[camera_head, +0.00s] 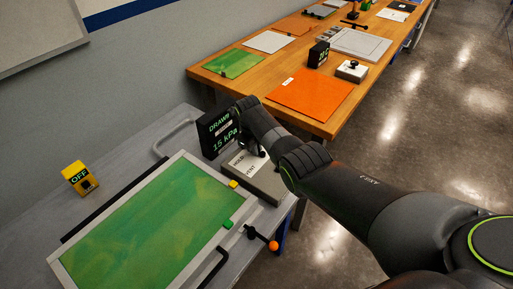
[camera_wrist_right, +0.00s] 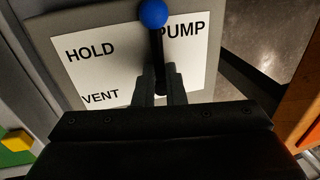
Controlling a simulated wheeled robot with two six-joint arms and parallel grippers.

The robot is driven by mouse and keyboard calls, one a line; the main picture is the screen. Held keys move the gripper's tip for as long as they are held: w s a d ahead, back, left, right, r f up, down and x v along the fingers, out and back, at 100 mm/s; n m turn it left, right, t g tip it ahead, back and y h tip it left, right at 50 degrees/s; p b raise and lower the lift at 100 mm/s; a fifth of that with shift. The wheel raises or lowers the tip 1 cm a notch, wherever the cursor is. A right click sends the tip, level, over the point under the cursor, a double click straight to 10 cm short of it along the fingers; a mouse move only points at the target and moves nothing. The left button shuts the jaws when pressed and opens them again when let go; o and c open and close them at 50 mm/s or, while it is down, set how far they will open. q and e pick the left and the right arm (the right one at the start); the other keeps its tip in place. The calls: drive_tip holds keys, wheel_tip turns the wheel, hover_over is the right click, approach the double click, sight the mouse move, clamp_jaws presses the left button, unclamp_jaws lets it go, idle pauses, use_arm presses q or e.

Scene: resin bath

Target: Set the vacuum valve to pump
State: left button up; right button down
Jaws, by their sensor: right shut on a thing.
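The vacuum valve is a grey box (camera_head: 262,183) with a white label plate at the right end of the grey bench, partly hidden by my arm in the head view. In the right wrist view its plate (camera_wrist_right: 90,70) reads HOLD, PUMP and VENT. A dark lever with a blue ball knob (camera_wrist_right: 153,13) stands over the plate, the ball next to the P of PUMP. My right gripper (camera_wrist_right: 160,92) is shut on the lever below the ball. In the head view the right gripper (camera_head: 262,152) is at the valve, its fingertips mostly hidden. My left gripper is out of view.
A dark display (camera_head: 219,131) reading DRAWN 15 kPa stands behind the valve. A framed green panel (camera_head: 145,230) fills the bench front, with an orange-knobbed lever (camera_head: 262,238) beside it. A yellow OFF switch (camera_head: 80,178) stands left. A wooden table (camera_head: 325,128) holds orange and green sheets.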

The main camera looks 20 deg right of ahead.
drive_tip(key=c, duration=1.5)
unclamp_jaws()
drive_tip(key=shift+r, duration=0.15)
drive_tip(key=shift+r, duration=0.2)
drive_tip(key=a+r, duration=0.1)
drive_tip(key=r, duration=0.4)
drive_tip(key=s+r, duration=0.1)
drive_tip(key=r, duration=0.5)
drive_tip(key=a+r, duration=0.1)
drive_tip(key=r, duration=0.4)
drive_tip(key=shift+s+a+r+p, duration=0.2)
drive_tip(key=shift+s+a+p, duration=0.1)
drive_tip(key=shift+s+a, duration=0.1)
drive_tip(key=shift+s+f, duration=0.1)
